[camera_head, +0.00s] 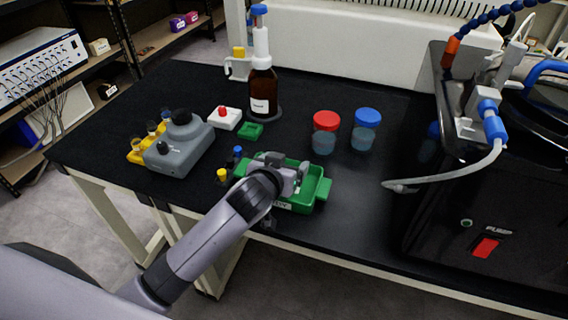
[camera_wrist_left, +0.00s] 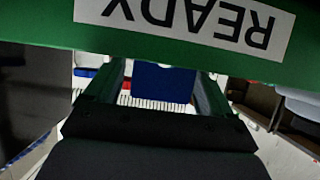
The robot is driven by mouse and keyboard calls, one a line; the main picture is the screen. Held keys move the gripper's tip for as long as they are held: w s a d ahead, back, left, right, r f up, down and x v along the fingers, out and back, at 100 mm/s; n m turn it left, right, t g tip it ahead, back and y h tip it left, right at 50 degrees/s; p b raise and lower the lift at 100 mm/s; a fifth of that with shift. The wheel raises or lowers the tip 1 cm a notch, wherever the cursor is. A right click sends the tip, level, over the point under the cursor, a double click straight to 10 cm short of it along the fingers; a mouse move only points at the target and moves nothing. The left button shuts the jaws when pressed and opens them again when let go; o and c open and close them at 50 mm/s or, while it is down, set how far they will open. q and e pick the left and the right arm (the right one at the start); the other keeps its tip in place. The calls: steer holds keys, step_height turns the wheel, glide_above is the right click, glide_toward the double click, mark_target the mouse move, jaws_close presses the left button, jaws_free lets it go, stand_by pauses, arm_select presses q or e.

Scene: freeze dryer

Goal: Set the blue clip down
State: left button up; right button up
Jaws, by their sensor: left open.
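My left gripper (camera_head: 288,172) is at the green tray (camera_head: 322,190) near the table's front edge, reaching over its near side. In the left wrist view, the tray's wall with its upside-down READY label (camera_wrist_left: 185,22) fills the top. Below it, my left gripper (camera_wrist_left: 158,85) has its two fingers apart. A plain blue piece (camera_wrist_left: 163,82) shows between them, which looks like the blue clip; I cannot tell whether it touches a finger or what it rests on. In the head view my gripper hides the clip. My right gripper is in neither view.
Left of the tray stand a blue-capped vial (camera_head: 238,152) and a yellow-capped vial (camera_head: 222,175). Behind are a grey device (camera_head: 180,148), a brown bottle (camera_head: 263,92), and red-lidded (camera_head: 325,132) and blue-lidded (camera_head: 366,130) jars. A black machine (camera_head: 490,205) with a hose stands right.

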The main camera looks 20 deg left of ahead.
arm_select(q)
steer(key=shift+r, duration=0.15)
steer(key=v, duration=1.2)
steer(key=shift+p, duration=0.45)
steer(key=s+a+f+m+g, duration=0.1)
steer(key=s+a+f+g, duration=0.2)
steer(key=s, duration=0.4)
steer(key=s+a+f+g, duration=0.2)
steer(key=s+f+g, duration=0.1)
steer(key=s+f, duration=0.3)
steer(key=s+a+f+m+g, duration=0.1)
steer(key=s+a+f+g, duration=0.15)
steer(key=s, duration=0.55)
steer(key=w+d+f+t+h, duration=0.1)
steer(key=w+d+f+t, duration=0.2)
steer(key=w+f+t, duration=0.3)
step_height(320, 180, down, 3)
steer(key=shift+f+h, duration=0.1)
steer(key=shift+h, duration=0.3)
